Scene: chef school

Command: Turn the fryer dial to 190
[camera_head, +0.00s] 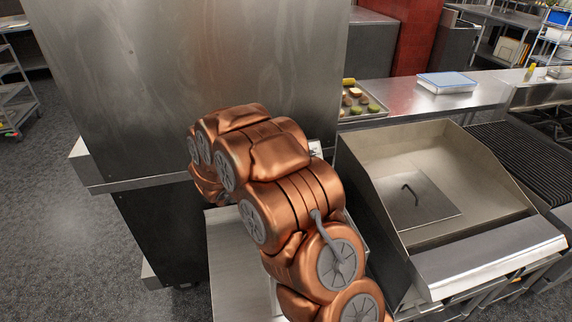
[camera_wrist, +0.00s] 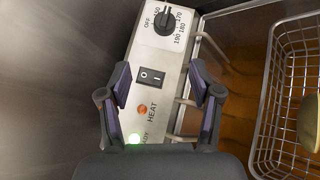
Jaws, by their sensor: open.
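The fryer dial (camera_wrist: 164,22) is a black knob at the top of the pale control panel (camera_wrist: 180,62) in the wrist view. OFF, 170, 180 and 190 are printed around it, with another number partly hidden. I cannot tell surely where its pointer stands. My gripper (camera_wrist: 159,66) is open and empty, its two fingers apart over the panel, below the dial in the picture and not visibly touching it. In the head view my copper arm hides the dial and most of the fryer; my gripper is not seen there.
A black rocker switch (camera_wrist: 152,77), an orange HEAT lamp (camera_wrist: 142,109) and a lit green lamp (camera_wrist: 133,138) lie between the fingers. A wire basket (camera_wrist: 270,110) over brown oil is at right. A steel cabinet (camera_head: 180,70) stands left of my arm, a steel pan unit (camera_head: 440,190) right.

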